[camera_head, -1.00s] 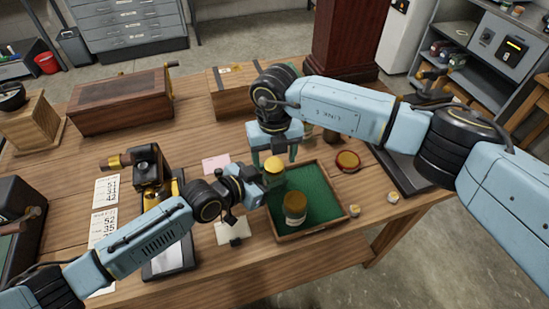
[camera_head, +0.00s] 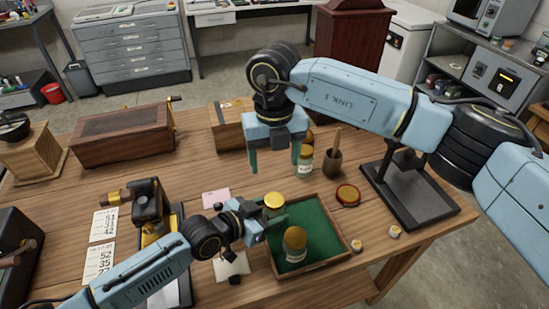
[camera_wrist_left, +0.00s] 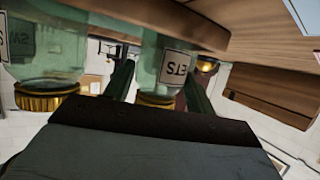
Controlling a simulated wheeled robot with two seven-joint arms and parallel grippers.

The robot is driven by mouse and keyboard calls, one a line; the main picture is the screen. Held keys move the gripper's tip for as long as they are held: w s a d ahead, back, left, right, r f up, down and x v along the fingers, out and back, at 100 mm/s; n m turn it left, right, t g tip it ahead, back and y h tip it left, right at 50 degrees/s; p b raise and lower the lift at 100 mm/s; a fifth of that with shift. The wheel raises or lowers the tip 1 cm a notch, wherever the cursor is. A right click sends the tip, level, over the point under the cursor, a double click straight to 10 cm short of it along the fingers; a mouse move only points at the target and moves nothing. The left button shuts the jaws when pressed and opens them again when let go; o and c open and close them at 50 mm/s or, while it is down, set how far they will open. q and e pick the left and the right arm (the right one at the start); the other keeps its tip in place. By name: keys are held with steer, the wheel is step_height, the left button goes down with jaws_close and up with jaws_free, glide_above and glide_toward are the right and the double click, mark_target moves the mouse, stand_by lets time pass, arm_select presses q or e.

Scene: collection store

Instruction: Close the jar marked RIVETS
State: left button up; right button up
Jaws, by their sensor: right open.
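The jar marked RIVETS (camera_head: 273,212), green glass with a gold lid (camera_head: 273,199), stands in the green-lined tray (camera_head: 335,265) near its back left corner. In the left wrist view, which is upside down, its label (camera_wrist_left: 178,65) shows "ETS" and the gold lid (camera_wrist_left: 156,100) sits on its mouth. My left gripper (camera_head: 268,222) is around this jar from the left, one finger on each side, and appears shut on it. My right gripper (camera_head: 274,162) is open and empty, above and behind the jar, its fingers pointing down.
A second gold-lidded jar (camera_head: 295,243) stands in the tray, close to the first. Another jar (camera_head: 305,160) and a mortar with pestle (camera_head: 332,160) stand behind the tray, near my right gripper. A red round dish (camera_head: 348,195) and a black stand (camera_head: 410,195) are on the right.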

arm_select(q)
steer(key=o, duration=0.4)
steer(key=p+v, duration=0.1)
steer(key=v, duration=1.2)
steer(key=shift+s+r, duration=0.15)
steer(key=shift+r, duration=0.05)
steer(key=shift+a, duration=0.1)
